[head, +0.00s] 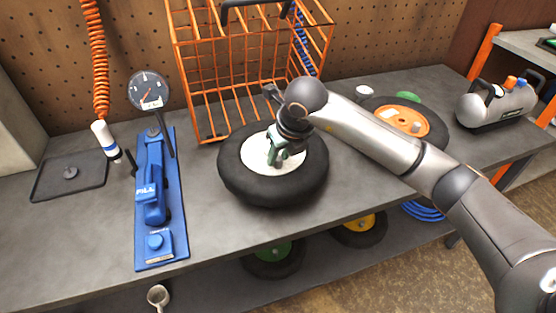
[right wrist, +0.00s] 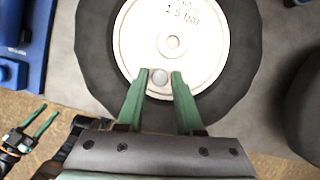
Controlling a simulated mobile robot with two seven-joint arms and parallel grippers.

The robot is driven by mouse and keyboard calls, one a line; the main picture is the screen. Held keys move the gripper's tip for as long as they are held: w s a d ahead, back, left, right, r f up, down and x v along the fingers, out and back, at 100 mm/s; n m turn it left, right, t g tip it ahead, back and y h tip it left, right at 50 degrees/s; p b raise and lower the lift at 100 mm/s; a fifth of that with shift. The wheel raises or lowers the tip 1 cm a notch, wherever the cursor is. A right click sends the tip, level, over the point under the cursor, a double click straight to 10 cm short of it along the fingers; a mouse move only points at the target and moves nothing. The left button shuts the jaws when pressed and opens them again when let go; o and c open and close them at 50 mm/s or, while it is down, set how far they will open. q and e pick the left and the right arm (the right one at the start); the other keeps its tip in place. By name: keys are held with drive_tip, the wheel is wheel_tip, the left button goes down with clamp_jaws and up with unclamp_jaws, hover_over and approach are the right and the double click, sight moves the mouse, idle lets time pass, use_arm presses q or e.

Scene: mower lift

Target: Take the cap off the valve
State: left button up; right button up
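The wheel (head: 230,178), a black tyre with a white hub (head: 257,150), lies flat on the bench. In the right wrist view a small grey round cap (right wrist: 160,77) sits on the hub (right wrist: 200,50), below its centre hole. My right gripper (head: 275,158) is over the hub. Its green fingers (right wrist: 160,75) stand on both sides of the cap, with a narrow gap visible at each side. In the head view the gripper hides the cap. My left gripper (right wrist: 49,112) shows in the right wrist view, its fingers apart and empty.
A blue fill stand (head: 162,205) with a gauge (head: 150,90) stands left of the wheel. A dark tray (head: 68,178) lies farther left. An orange wire basket (head: 212,128) is behind. An orange-hubbed wheel (head: 402,120) and a grey tank (head: 498,104) are at right.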

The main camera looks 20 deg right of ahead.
clamp_jaws()
idle(0.3)
